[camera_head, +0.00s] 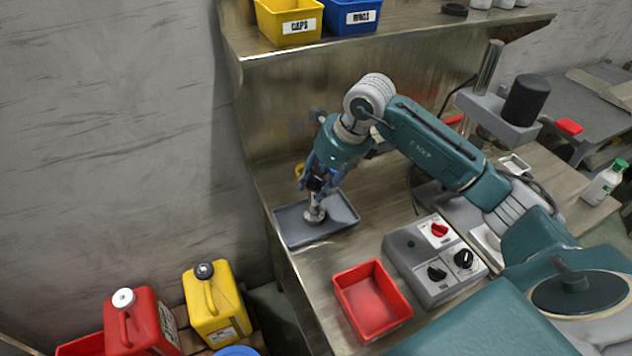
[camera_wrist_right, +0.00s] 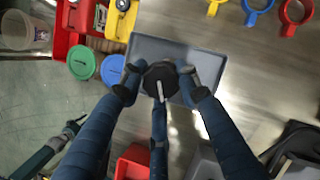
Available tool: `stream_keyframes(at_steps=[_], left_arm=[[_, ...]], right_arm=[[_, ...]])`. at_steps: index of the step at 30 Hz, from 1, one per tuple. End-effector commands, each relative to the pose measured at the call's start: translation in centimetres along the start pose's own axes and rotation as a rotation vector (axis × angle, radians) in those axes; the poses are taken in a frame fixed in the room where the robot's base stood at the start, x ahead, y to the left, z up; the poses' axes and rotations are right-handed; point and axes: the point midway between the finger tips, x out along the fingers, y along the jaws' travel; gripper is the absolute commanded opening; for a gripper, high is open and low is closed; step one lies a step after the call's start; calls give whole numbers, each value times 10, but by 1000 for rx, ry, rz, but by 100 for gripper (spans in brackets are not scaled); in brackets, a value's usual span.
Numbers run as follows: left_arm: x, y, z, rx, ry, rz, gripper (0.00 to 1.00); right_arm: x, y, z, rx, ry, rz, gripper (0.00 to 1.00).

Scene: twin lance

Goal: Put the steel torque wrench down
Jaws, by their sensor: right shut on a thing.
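The steel torque wrench (camera_head: 315,214) is mostly hidden by my right gripper (camera_head: 318,187). Its pale metal lower end shows below the fingers, roughly upright, over the grey tray (camera_head: 290,237). I cannot tell whether it touches the tray floor. In the right wrist view my blue right fingers (camera_wrist_right: 158,85) close around a dark round end of the wrench (camera_wrist_right: 160,70), with the tray (camera_wrist_right: 150,47) behind it. A teal arm end with dark jaws, apparently my left gripper (camera_wrist_right: 70,129), shows at lower left of the wrist view; its jaw state is unclear.
A red bin (camera_head: 372,300) and a grey control box with knobs (camera_head: 437,262) stand right of the tray. A shelf with a yellow bin (camera_head: 289,20) and a blue bin (camera_head: 351,16) is above. Red (camera_head: 140,320) and yellow (camera_head: 213,303) canisters stand at lower left, off the bench.

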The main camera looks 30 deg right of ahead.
Motion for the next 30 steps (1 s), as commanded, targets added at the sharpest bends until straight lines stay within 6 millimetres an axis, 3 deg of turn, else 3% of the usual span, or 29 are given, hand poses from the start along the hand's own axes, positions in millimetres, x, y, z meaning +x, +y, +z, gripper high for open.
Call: stream_keyframes(at_steps=[2, 3, 5, 17, 20, 30], left_arm=[[3, 0, 0, 0, 0, 0, 57], [2, 0, 0, 0, 0, 0, 57], [2, 0, 0, 0, 0, 1, 57], [1, 1, 0, 0, 0, 1, 57], [5, 1, 1, 0, 0, 1, 57], [19, 1, 2, 0, 0, 1, 57]], right_arm=[[2, 0, 0, 0, -3, -1, 0], [2, 0, 0, 0, 0, 0, 38], [1, 0, 0, 0, 0, 0, 50], [-4, 0, 0, 0, -1, -1, 51], [-16, -2, 1, -1, -3, -4, 51], [-88, -1, 0, -1, -3, -4, 51]])
